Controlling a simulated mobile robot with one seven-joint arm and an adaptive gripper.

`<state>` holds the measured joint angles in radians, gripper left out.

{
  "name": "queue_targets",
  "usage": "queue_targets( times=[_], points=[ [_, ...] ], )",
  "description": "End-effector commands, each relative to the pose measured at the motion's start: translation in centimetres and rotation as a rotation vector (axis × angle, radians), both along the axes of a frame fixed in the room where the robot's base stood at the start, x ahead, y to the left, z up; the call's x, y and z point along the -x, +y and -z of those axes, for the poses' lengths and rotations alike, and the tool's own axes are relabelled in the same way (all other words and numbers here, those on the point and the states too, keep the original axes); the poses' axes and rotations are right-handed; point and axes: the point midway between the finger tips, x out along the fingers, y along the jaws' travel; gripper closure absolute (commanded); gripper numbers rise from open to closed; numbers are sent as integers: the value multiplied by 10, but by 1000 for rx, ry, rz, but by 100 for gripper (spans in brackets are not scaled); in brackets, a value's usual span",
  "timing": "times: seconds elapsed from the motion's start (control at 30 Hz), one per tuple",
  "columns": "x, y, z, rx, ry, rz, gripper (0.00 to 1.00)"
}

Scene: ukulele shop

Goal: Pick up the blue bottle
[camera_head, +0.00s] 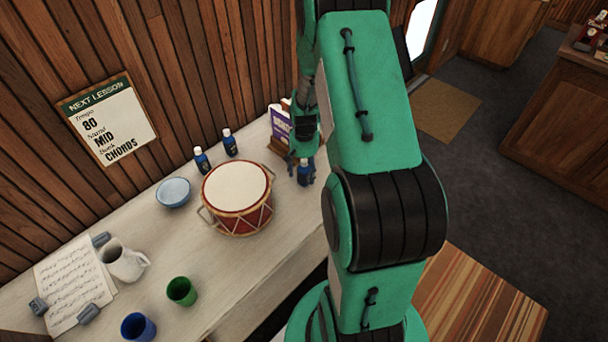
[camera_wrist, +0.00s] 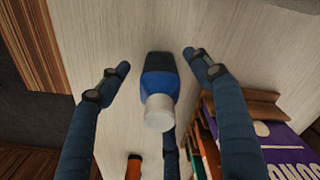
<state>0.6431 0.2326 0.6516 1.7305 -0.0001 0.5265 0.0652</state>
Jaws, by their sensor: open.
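A blue bottle (camera_head: 305,174) with a pale cap stands on the wooden table at the right of the drum, partly hidden by my gripper and arm. My gripper (camera_wrist: 156,61) is open, with a visible gap on each side of the bottle. In the head view my gripper (camera_head: 302,157) is pointing down at it. Two similar blue bottles, one (camera_head: 202,161) and another (camera_head: 230,144), stand by the wall behind the drum.
The table (camera_head: 160,236) also holds a red drum (camera_head: 236,198), a blue bowl (camera_head: 173,192), a white pitcher (camera_head: 123,262), a green cup (camera_head: 182,291) and a blue cup (camera_head: 138,327). A wooden rack with a purple book (camera_wrist: 288,150) stands close to the right finger.

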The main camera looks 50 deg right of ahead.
Motion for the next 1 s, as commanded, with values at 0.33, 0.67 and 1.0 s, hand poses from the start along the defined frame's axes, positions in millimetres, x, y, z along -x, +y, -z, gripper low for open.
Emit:
queue_targets(
  times=[0.33,0.67,1.0],
  points=[
    [0,0,0,0,0,0,36],
    [0,0,0,0,0,0,75],
    [0,0,0,0,0,0,100]
  ],
)
